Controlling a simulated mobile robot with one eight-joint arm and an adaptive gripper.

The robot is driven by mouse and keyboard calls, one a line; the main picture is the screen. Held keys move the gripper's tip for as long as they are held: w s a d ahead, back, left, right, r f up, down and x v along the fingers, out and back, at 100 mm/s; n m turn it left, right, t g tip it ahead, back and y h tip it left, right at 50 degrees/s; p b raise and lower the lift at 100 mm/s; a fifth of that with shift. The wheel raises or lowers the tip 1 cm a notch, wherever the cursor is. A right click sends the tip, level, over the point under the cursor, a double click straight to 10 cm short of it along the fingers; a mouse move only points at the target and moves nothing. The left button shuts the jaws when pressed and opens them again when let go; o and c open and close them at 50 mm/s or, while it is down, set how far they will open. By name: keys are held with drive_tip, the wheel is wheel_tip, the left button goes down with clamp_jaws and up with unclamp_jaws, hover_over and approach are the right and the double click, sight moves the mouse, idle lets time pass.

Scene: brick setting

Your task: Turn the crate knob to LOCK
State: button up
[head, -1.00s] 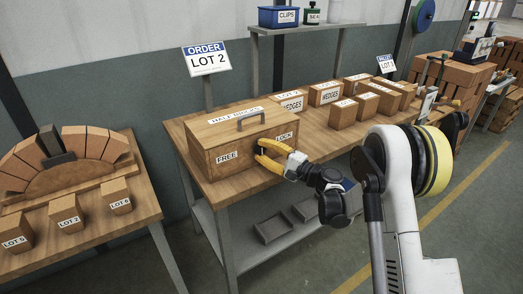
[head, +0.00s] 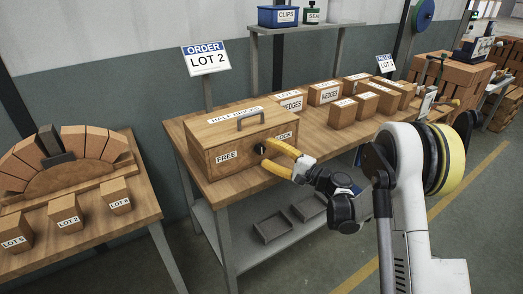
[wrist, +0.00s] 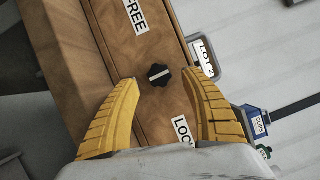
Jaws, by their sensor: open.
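The wooden crate (head: 222,141) stands on the workbench, with a handle on its lid and FREE and LOCK labels on its front. Its black lobed knob (wrist: 158,75) sits between the two labels; a pale bar across it lies crosswise to the line from FREE to LOCK, near neither label. The knob also shows in the head view (head: 261,149). My gripper (head: 270,154) is open in front of the crate face. In the wrist view its yellow fingers (wrist: 163,85) stand on either side of the knob, with a gap to it on both sides.
The workbench (head: 186,140) also holds labelled wedge boxes (head: 342,116) right of the crate. An ORDER LOT 2 sign (head: 206,58) stands behind it. A second table (head: 144,193) at left carries a brick arch and small lot boxes. Grey trays (head: 273,229) lie on the lower shelf.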

drive_tip(key=v, duration=0.8)
drive_tip(key=shift+s+d, duration=0.25)
drive_tip(key=shift+d, duration=0.1)
drive_tip(key=s+r+n+g+h, duration=0.35)
drive_tip(key=s+r+h, duration=0.35)
drive_tip(key=s, duration=0.5)
drive_tip(key=s+d+n+h, duration=0.2)
drive_tip(key=s+d+h, duration=0.2)
drive_tip(key=s, duration=0.6)
drive_tip(key=s+d+n+h, duration=0.3)
drive_tip(key=s+d, duration=0.4)
drive_tip(key=s, duration=0.3)
drive_tip(key=shift+s+d+f+h, duration=0.3)
drive_tip(key=shift+f+h, duration=0.15)
drive_tip(key=shift+h, duration=0.45)
drive_tip(key=shift+n, duration=0.25)
